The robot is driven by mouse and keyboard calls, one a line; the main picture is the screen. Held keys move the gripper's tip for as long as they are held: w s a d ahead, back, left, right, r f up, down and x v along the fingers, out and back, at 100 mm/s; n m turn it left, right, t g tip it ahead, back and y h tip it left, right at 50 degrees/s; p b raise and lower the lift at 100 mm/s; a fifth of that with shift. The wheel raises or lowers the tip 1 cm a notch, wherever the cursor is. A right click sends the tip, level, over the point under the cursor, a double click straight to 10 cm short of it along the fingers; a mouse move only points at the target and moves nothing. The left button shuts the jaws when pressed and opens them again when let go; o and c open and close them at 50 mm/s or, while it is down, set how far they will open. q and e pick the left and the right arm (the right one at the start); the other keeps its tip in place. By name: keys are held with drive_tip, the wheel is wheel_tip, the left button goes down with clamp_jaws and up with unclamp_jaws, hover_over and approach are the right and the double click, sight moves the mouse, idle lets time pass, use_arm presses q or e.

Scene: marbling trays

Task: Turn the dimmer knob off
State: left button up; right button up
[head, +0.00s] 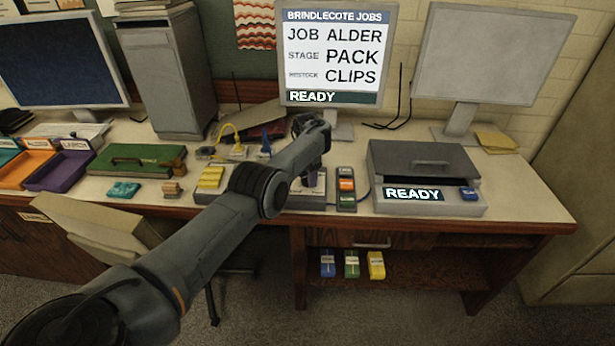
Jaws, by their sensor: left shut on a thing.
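My left arm reaches across the desk from the lower left. Its gripper (311,180) points down at the right part of a low grey control panel (285,201) near the desk's front edge. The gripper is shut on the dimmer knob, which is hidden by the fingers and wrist. I cannot tell the knob's turn angle. My right gripper is not in view.
A monitor (333,50) stands behind.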

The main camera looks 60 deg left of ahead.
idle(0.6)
use_arm(q)
drive_tip(key=o, duration=1)
drive_tip(key=shift+o, duration=0.2)
wheel_tip(320, 180, up, 11)
drive_tip(key=p, duration=0.3)
drive_tip(key=shift+a+f, duration=0.1)
